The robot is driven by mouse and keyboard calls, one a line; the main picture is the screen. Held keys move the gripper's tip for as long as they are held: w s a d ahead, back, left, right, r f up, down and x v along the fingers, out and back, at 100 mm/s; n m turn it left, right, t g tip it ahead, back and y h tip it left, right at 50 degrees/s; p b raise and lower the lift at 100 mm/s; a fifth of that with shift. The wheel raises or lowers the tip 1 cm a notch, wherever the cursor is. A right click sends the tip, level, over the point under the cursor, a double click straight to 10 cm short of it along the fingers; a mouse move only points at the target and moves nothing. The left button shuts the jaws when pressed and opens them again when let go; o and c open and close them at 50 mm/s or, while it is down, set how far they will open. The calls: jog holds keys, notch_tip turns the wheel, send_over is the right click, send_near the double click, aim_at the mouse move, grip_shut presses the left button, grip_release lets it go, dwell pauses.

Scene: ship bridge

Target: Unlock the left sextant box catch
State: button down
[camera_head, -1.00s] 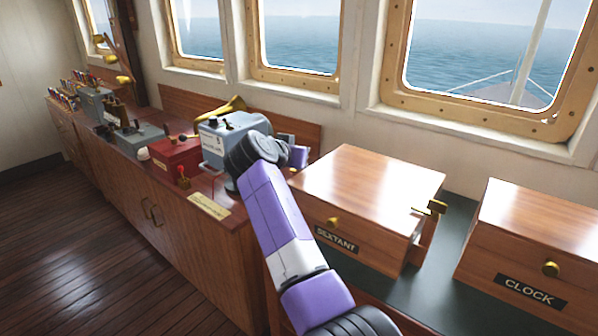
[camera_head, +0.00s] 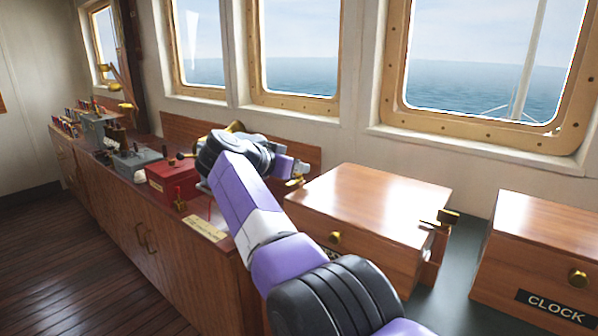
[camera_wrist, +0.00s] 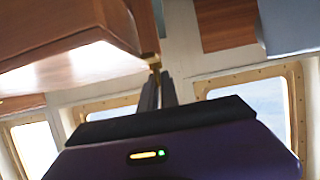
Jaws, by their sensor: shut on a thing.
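The wooden sextant box (camera_head: 375,205) is closed on the counter, with a brass knob (camera_head: 334,238) on its front. Its label is mostly hidden by my arm. The brass left catch (camera_head: 296,182) is at the box's left side. My gripper (camera_head: 303,168) reaches over to that side, its fingers small in the head view. In the wrist view, the fingers (camera_wrist: 158,84) are together at the brass left catch (camera_wrist: 151,58), beside the wooden box (camera_wrist: 60,40), shut on it. The right catch (camera_head: 446,217) sticks out from the box's right side.
The clock box (camera_head: 535,250) stands to the right, across a strip of dark green counter (camera_head: 455,265). Left of the sextant box are a red box (camera_head: 170,182) and other instruments. Windows line the wall behind. My arm crosses the sextant box's front left corner.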

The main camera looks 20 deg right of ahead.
jog(key=shift+f, duration=0.15)
jog(key=c, duration=1.6)
grip_release()
jog(key=shift+a, duration=0.1)
jog(key=v, duration=0.7)
jog(key=shift+s+a, duration=0.2)
jog(key=shift+s, duration=0.05)
